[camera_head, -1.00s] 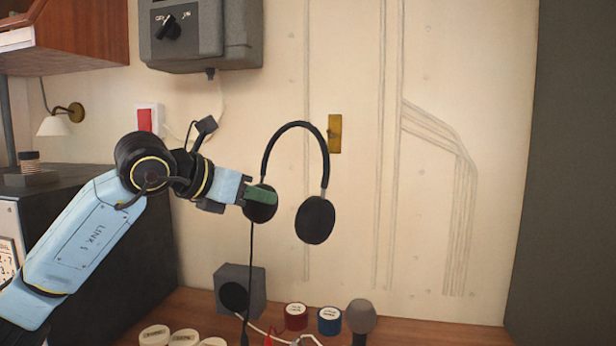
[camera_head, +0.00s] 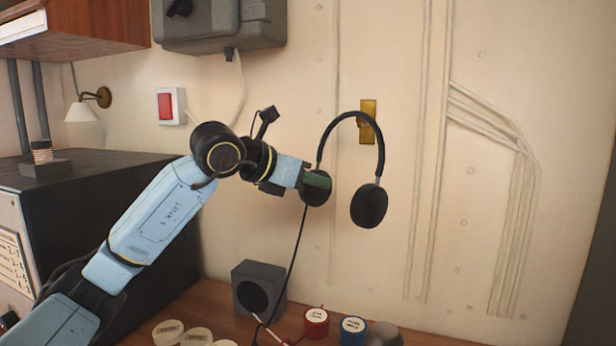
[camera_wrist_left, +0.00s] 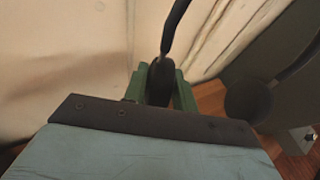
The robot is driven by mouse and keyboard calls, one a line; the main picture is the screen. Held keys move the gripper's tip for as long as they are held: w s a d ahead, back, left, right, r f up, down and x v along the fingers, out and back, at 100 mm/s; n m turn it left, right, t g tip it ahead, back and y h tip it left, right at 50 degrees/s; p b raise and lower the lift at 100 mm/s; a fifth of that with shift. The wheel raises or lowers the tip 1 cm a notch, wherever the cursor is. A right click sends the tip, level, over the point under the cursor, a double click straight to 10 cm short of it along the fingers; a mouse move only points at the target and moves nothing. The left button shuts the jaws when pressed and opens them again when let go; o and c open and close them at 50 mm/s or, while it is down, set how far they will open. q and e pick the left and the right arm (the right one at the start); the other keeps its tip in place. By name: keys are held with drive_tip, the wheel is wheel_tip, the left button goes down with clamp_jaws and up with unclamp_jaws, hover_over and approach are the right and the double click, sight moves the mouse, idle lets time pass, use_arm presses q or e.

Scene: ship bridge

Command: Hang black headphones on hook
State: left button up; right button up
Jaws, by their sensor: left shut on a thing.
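The black headphones (camera_head: 369,206) hang in the air in front of the wall, headband up, with a cable trailing down from the left ear cup. My left gripper (camera_head: 318,182) is shut on that left ear cup. The left wrist view shows the cup (camera_wrist_left: 160,82) between the green fingers. The brass hook plate (camera_head: 367,122) is on the wall, and the headband's top overlaps its left part in the head view. I cannot tell whether the band touches the hook or is in front of it. My right gripper is not in view.
A grey speaker (camera_head: 259,288), a red-labelled tin (camera_head: 316,322) and a blue tin (camera_head: 353,330) stand on the wooden desk below. A grey wall box (camera_head: 222,24) and a red switch (camera_head: 167,106) are up left. The wall right of the hook is clear apart from shallow cable runs.

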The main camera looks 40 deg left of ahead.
use_arm(q)
drive_tip(key=shift+w+a, duration=0.1)
drive_tip(key=shift+w, duration=0.45)
drive_tip(key=shift+w+a+p, duration=0.15)
drive_tip(key=shift+w+p, duration=0.35)
drive_tip(key=w, duration=0.1)
drive_tip(key=w+f+p, duration=0.1)
drive_tip(key=w, duration=0.1)
drive_tip(key=w+a, duration=0.1)
drive_tip(key=shift+w+f+p, duration=0.15)
drive_tip(key=shift+w+p, duration=0.15)
drive_tip(key=shift+p, duration=0.05)
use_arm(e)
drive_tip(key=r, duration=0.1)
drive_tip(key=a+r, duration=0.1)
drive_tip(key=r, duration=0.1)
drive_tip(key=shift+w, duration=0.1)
use_arm(q)
drive_tip(key=shift+f, duration=0.1)
drive_tip(key=o, duration=0.9)
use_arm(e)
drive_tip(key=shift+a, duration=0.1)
